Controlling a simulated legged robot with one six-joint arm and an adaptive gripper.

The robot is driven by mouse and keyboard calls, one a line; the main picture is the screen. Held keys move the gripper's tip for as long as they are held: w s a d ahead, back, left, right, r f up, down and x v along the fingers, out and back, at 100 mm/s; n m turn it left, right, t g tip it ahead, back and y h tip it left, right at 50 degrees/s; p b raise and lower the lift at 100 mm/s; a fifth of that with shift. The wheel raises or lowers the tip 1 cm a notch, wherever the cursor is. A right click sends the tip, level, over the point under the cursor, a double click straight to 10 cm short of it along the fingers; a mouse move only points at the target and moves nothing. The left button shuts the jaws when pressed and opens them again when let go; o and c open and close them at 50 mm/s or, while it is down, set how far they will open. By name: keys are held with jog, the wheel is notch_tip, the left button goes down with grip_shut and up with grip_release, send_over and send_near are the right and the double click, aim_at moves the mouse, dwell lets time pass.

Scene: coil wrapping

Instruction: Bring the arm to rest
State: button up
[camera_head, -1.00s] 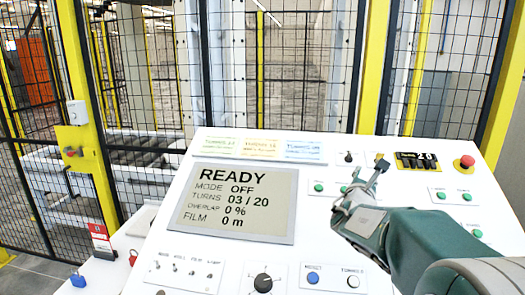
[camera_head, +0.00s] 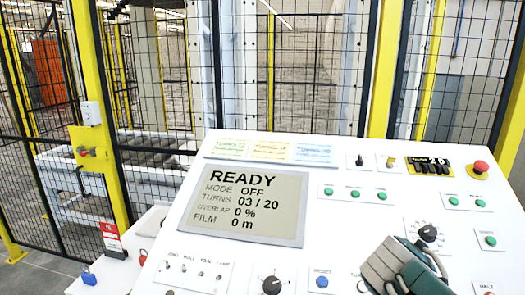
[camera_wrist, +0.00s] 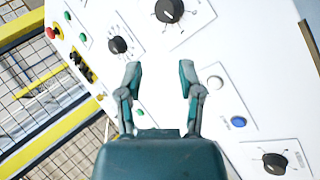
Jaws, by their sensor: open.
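My arm, in dark green and grey, is folded at the lower right of the head view, over the right part of the white sloping control panel (camera_head: 190,240). In the wrist view my gripper (camera_wrist: 160,80) is open and empty, its two fingers apart above the bare panel. A large black knob (camera_wrist: 170,10) lies beyond the fingertips, with a smaller black knob (camera_wrist: 118,45) to the left. A white button (camera_wrist: 215,83) and a blue button (camera_wrist: 238,122) are right of the fingers. The fingertips are hard to make out in the head view.
The panel's screen (camera_head: 250,205) reads READY, mode OFF, turns 03 / 20. A red emergency button (camera_head: 481,167) is at the panel's upper right. Yellow-framed mesh fencing (camera_head: 290,80) stands behind. Small switches (camera_head: 195,273) and a black knob (camera_head: 272,285) line the front.

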jog(key=s+a+f+m+y, duration=0.5)
jog(key=s+a+y, duration=0.2)
jog(key=a, duration=0.5)
jog(key=s, duration=0.2)
jog(key=shift+s+f+m+y, duration=0.15)
jog(key=shift+s+m+y, duration=0.2)
jog(key=shift+m+y, duration=0.05)
jog(key=shift+a, duration=0.1)
